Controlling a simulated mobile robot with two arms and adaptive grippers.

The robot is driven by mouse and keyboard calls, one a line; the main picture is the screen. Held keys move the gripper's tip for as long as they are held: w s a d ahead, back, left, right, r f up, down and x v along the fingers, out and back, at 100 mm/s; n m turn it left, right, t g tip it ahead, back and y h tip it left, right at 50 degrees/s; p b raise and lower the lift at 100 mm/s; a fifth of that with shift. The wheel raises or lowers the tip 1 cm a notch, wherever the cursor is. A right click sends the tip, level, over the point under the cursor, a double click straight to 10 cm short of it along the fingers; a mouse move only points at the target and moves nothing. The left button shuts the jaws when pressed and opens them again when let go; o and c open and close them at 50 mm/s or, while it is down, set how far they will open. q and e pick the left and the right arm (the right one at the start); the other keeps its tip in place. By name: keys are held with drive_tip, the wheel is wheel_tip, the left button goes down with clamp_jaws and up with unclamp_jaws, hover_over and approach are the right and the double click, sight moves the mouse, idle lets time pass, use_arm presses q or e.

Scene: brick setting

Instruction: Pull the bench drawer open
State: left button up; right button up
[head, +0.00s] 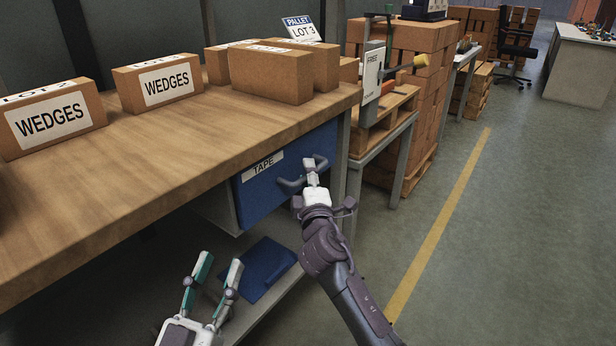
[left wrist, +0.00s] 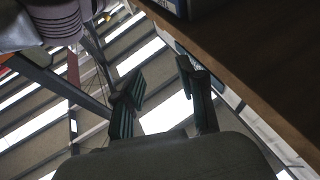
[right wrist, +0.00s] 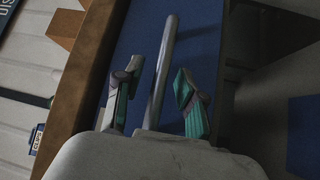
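The blue bench drawer (head: 258,192) with a TAPE label sits under the wooden bench top. Its dark bar handle (head: 290,184) sticks out from the front. My right gripper (head: 310,163) is at the handle. In the right wrist view the handle bar (right wrist: 164,65) runs between the two fingers of this gripper (right wrist: 157,82), with gaps on both sides, so it is open around the bar. My left gripper (head: 219,268) is open and empty, low in front of the bench; its spread fingers also show in the left wrist view (left wrist: 160,80).
Boxes marked WEDGES (head: 158,84) and plain cartons (head: 271,75) stand on the bench top (head: 130,160). A lower shelf (head: 262,310) holds a flat blue item (head: 264,267). A smaller table (head: 385,140) stands right of the bench. The floor (head: 500,240) at right is clear.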

clamp_jaws()
use_arm(q)
drive_tip(key=shift+w+f, duration=0.1)
use_arm(e)
drive_tip(key=shift+s+d, duration=0.1)
